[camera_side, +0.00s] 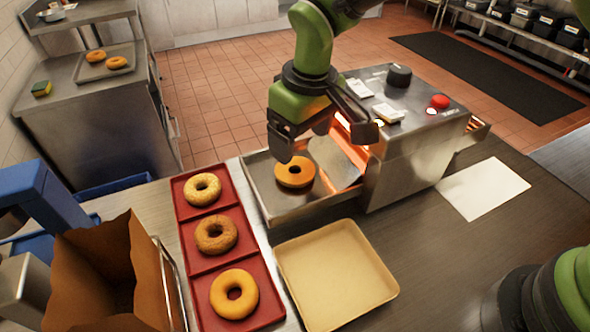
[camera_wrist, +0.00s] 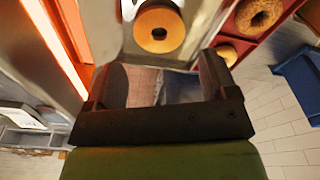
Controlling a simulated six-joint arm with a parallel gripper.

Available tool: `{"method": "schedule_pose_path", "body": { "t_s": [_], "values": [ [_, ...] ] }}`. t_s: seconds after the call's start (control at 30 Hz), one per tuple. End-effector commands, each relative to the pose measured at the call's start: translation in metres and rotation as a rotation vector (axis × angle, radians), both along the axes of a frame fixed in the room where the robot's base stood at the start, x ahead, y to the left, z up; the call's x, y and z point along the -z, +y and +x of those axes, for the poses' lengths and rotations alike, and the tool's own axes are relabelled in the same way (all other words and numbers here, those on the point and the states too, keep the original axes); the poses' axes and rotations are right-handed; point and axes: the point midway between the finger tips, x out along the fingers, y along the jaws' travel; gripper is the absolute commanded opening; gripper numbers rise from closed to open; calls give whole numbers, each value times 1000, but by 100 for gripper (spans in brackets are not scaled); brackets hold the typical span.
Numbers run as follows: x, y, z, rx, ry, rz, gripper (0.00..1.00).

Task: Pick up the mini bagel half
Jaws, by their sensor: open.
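The mini bagel half (camera_side: 295,172) lies flat on the metal tray (camera_side: 283,211) at the mouth of the steel toaster, its orange-brown ring with a dark center hole facing up. It also shows at the top of the wrist view (camera_wrist: 159,27). My gripper (camera_side: 318,140) is just above and behind it in the side view, fingers pointing down. In the wrist view my gripper (camera_wrist: 163,80) has its fingers spread wide with nothing between them. The bagel half lies beyond the fingertips there, and I cannot tell the exact height gap.
The toaster (camera_side: 413,150), with a glowing opening and a red knob, stands close right of my gripper. A red tray (camera_side: 209,247) with three bagels is left of the metal tray. An empty tan tray (camera_side: 335,275) is in front. A paper bag (camera_side: 105,270) stands at front left.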

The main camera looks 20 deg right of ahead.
Motion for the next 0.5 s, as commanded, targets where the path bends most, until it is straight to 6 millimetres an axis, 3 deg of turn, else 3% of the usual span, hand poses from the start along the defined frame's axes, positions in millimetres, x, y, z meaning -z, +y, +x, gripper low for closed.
{"method": "schedule_pose_path", "body": {
  "t_s": [0.5],
  "values": [
    [64, 3, 11, 4, 3, -1, 79]
  ]
}}
